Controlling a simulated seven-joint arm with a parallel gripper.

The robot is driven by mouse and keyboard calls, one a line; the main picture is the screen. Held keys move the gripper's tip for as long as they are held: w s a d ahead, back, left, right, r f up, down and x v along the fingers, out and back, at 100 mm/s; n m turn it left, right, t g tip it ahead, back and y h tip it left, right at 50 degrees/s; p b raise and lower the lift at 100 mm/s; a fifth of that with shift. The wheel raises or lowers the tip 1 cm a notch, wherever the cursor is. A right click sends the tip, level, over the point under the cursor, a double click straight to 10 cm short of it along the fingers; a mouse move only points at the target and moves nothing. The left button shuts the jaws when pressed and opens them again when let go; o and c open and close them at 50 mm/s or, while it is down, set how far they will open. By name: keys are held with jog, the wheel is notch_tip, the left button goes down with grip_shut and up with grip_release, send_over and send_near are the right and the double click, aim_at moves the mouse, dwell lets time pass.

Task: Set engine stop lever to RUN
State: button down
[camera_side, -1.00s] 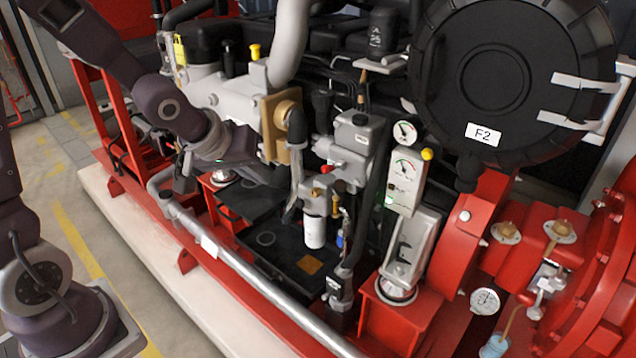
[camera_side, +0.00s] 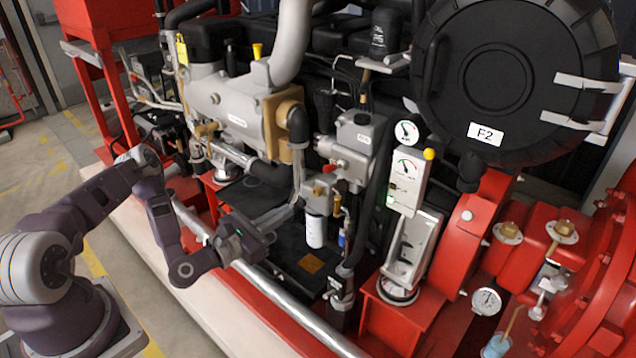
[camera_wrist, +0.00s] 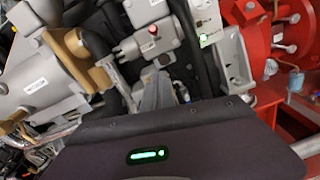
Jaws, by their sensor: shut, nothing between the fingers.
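A grey housing (camera_side: 358,135) stands on the engine side in the middle of the side view. A small red knob (camera_side: 340,163) sticks out from its lower left. In the wrist view a red knob (camera_wrist: 152,30) sits on the grey block above my fingers. I cannot tell for certain that this is the engine stop lever, and no RUN mark is readable. My gripper (camera_side: 287,212) is shut and empty, left of and below the knob, apart from it. In the wrist view my gripper's fingers (camera_wrist: 158,88) point up toward the grey block.
A white filter (camera_side: 315,231) hangs right of my gripper. A silver pipe (camera_side: 290,312) runs along the red base frame below. A gauge panel (camera_side: 406,182) with a yellow knob stands right of the grey housing. A black tray (camera_side: 290,255) lies under the filter.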

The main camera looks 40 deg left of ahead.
aim_at(335, 167)
jog(key=shift+w, duration=0.1)
jog(key=w+d+r, duration=0.1)
jog(key=w+r, duration=0.2)
jog(key=w, duration=0.8)
jog(key=shift+d+r, duration=0.15)
jog(key=shift+r, duration=0.05)
